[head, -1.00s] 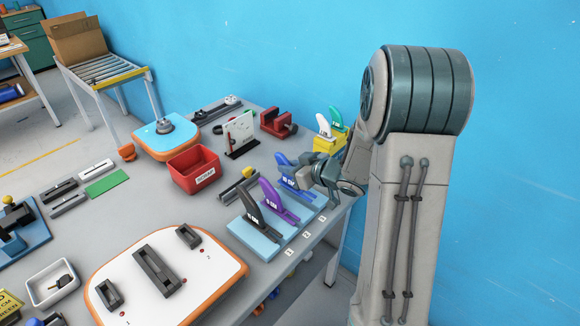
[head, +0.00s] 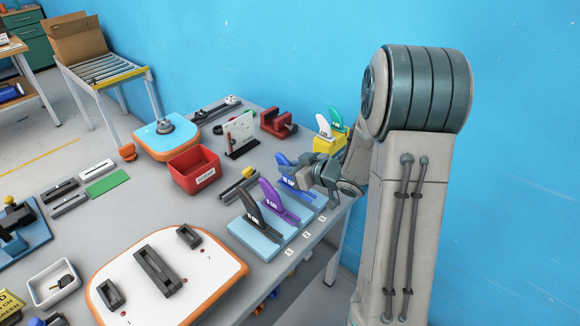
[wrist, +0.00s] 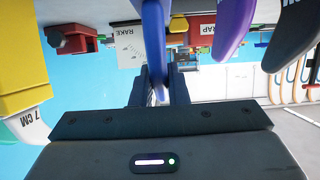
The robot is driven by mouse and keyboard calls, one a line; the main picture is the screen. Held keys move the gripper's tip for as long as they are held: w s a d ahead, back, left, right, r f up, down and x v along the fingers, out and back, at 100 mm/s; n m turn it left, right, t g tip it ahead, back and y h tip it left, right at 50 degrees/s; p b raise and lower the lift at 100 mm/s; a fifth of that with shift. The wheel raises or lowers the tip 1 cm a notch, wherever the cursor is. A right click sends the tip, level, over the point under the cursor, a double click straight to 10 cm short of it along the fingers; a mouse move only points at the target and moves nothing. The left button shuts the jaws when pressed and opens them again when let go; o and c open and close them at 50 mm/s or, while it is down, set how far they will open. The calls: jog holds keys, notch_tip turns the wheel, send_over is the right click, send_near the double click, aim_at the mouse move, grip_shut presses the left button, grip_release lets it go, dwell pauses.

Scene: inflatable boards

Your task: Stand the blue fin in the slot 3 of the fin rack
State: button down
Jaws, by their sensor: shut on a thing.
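The blue fin (head: 288,180) is at the far end of the light blue fin rack (head: 245,238), by the slot marked 3. It also shows in the wrist view (wrist: 154,45), between the dark fingers. My gripper (head: 308,177) is shut on the blue fin; its fingers also show in the wrist view (wrist: 156,88). The fin looks upright, but my gripper partly covers it, and I cannot tell whether its base is fully seated. A black fin (head: 253,211) stands at slot 1 and a purple fin (head: 271,196) at slot 2.
A yellow block (head: 324,145) with a white and a green fin stands just beyond my gripper, near the blue wall. A red bin (head: 196,171) and a red vise (head: 277,123) stand left and behind. An orange-edged white board (head: 205,277) lies in front.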

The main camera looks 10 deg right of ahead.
jog(key=shift+f+b, duration=1.15)
jog(key=shift+f, duration=0.35)
jog(key=c, duration=1.3)
grip_release()
jog(key=v, duration=1.4)
jog(key=shift+f+p, duration=0.15)
jog(key=shift+p, duration=0.15)
jog(key=s+d+r+m+g+h, duration=0.1)
jog(key=d+r+m+h, duration=0.4)
jog(key=h, duration=0.5)
jog(key=s+a+g, duration=0.2)
jog(key=s+a, duration=0.2)
jog(key=s, duration=0.1)
jog(key=s+a+m+g+y, duration=0.1)
jog(key=s+a+g, duration=0.1)
jog(key=s+a, duration=0.2)
jog(key=s+a+m+g+y, duration=0.1)
jog(key=s+a+g, duration=0.2)
jog(key=s, duration=0.4)
jog(key=shift+s+a+f, duration=0.1)
jog(key=shift+a+f, duration=0.15)
jog(key=shift+a, duration=0.55)
